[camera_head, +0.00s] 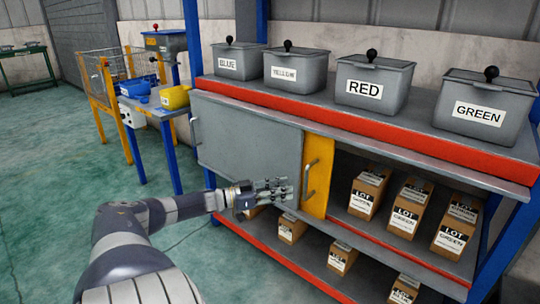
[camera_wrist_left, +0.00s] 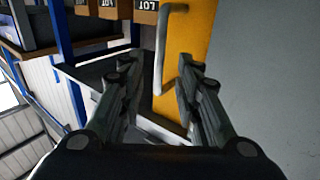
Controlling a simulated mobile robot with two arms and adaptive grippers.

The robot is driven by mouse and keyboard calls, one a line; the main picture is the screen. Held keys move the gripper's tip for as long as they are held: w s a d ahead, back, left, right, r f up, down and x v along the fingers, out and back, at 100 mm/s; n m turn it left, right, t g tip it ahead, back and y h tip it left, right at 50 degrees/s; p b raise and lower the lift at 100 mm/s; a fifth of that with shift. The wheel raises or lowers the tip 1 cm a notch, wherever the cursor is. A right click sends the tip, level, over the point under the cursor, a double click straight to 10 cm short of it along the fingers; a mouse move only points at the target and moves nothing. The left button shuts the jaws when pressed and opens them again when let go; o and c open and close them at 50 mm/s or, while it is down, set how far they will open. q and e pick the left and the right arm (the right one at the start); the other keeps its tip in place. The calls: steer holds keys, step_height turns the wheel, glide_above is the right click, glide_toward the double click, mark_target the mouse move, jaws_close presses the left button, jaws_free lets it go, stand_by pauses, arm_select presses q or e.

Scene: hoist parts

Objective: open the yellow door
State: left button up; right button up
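The yellow door (camera_head: 319,170) is a narrow upright panel seen beside a grey sliding door (camera_head: 245,140) on the shelf unit. A metal bar handle (camera_head: 311,180) is on its face. My left gripper (camera_head: 276,192) is in front of the grey door, a little left of the handle. In the left wrist view, which is upside down, the two fingers (camera_wrist_left: 158,98) are apart and empty. The handle (camera_wrist_left: 160,50) appears beyond the fingertips, in line with the gap, with the yellow door (camera_wrist_left: 190,45) behind it. My right gripper is not in view.
Labelled grey bins, including the RED bin (camera_head: 374,82) and GREEN bin (camera_head: 486,106), stand on the red-edged top shelf. Several LOT boxes (camera_head: 407,207) sit on the open shelves at right. Green floor (camera_head: 60,200) at left is clear.

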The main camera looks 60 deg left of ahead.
arm_select(q)
steer(key=shift+v, duration=1.85)
